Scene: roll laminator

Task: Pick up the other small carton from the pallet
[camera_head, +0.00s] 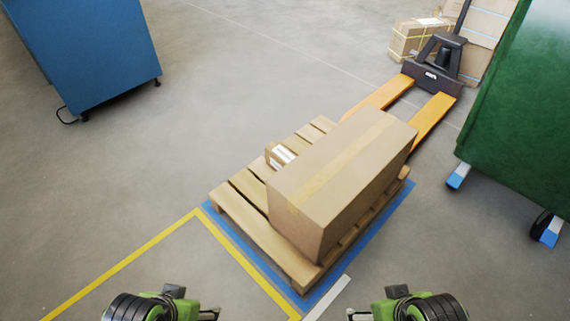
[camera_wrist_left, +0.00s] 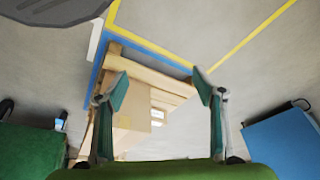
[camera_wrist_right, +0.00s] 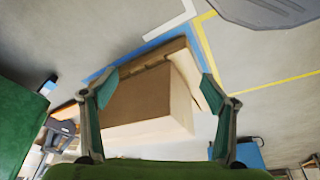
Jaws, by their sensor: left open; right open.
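A small carton (camera_head: 280,156) with a white label sits on the wooden pallet (camera_head: 240,217), mostly hidden behind a large carton (camera_head: 341,181). In the left wrist view the small carton's pale label (camera_wrist_left: 158,114) shows beside the large carton (camera_wrist_left: 132,125). My left gripper (camera_head: 210,314) is at the bottom of the head view, short of the pallet; in its wrist view its fingers (camera_wrist_left: 162,92) are apart and empty. My right gripper (camera_head: 358,314) is also at the bottom; its fingers (camera_wrist_right: 160,84) are apart with nothing between them, the large carton lying beyond.
An orange pallet jack (camera_head: 433,77) stands at the pallet's far end. A green machine (camera_head: 522,110) is on the right, a blue cabinet (camera_head: 85,45) at upper left. More cartons (camera_head: 418,38) stand at the back. The floor left of the pallet is clear.

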